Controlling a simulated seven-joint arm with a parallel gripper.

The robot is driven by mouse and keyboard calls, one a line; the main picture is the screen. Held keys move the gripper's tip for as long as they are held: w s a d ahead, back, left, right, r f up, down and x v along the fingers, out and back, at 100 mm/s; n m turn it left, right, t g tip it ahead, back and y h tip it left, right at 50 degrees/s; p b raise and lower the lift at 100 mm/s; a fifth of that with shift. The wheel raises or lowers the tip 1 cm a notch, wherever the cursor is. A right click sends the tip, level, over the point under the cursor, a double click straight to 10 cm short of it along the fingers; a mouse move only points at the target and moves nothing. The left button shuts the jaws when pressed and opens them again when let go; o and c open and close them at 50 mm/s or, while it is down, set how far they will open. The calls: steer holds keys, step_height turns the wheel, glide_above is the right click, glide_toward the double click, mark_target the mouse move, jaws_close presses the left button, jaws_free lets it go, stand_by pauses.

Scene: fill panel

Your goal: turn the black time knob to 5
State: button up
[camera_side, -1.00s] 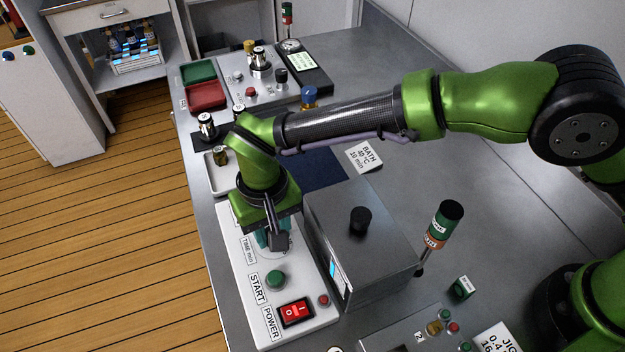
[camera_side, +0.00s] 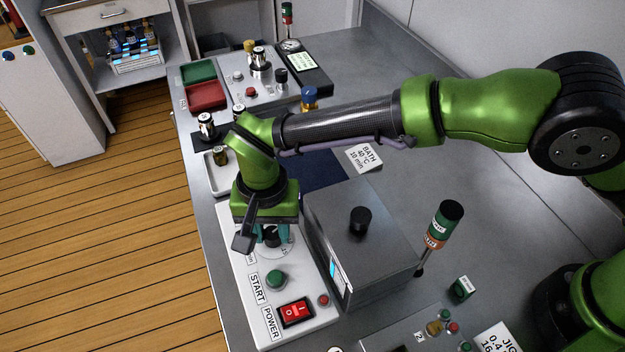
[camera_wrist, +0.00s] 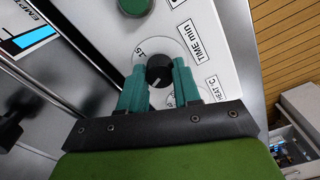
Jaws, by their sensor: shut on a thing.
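The black time knob (camera_wrist: 158,68) sits on a round white dial on the white panel (camera_side: 243,270), beside a "TIME min" label (camera_wrist: 187,40). In the wrist view a "15" is readable at the dial's upper left. A small pale mark shows on the knob's lower part; which number it faces I cannot tell. My gripper (camera_wrist: 160,75) has its two teal fingers on either side of the knob, shut on it. In the side view my gripper (camera_side: 271,238) points down onto the knob (camera_side: 271,239), and the fingers and hand hide much of the dial.
The green START button (camera_side: 275,280) and red POWER switch (camera_side: 296,312) are in front of the knob on the same panel. A grey box (camera_side: 375,262) with a black top knob stands close on the right. A white tray (camera_side: 212,184) lies behind.

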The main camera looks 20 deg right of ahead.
mark_target(272, 232)
steer(key=o, duration=1.1)
steer(key=shift+c, duration=0.2)
step_height(272, 232, up, 17)
